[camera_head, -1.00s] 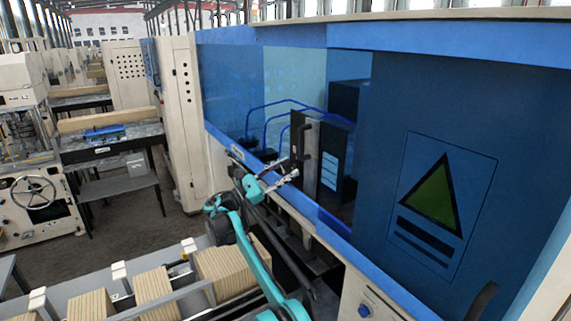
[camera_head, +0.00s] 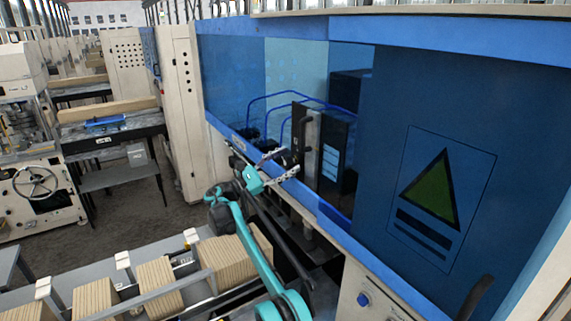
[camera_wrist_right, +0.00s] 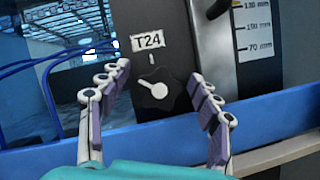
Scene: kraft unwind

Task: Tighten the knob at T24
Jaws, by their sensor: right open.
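The knob (camera_wrist_right: 155,90) is dark with a white pointer. It sits on a dark panel below the white T24 label (camera_wrist_right: 148,41) in the right wrist view. A short white tick is above it. The pointer aims to the upper left, away from the tick. My right gripper (camera_wrist_right: 159,73) is open, with one finger on each side of the knob and visible gaps to it. Whether the fingertips are level with the knob in depth I cannot tell. In the head view, my right gripper (camera_head: 287,161) is at the dark post; the knob is too small to make out. My left gripper is not in view.
A blue rail (camera_wrist_right: 270,117) runs below the panel, behind my fingers. A metal column with a scale (camera_wrist_right: 253,28) stands right of the knob. Blue tubes (camera_head: 283,97) lie behind the post. A large blue door (camera_head: 450,120) is at right. Brown stacks (camera_head: 225,262) lie below.

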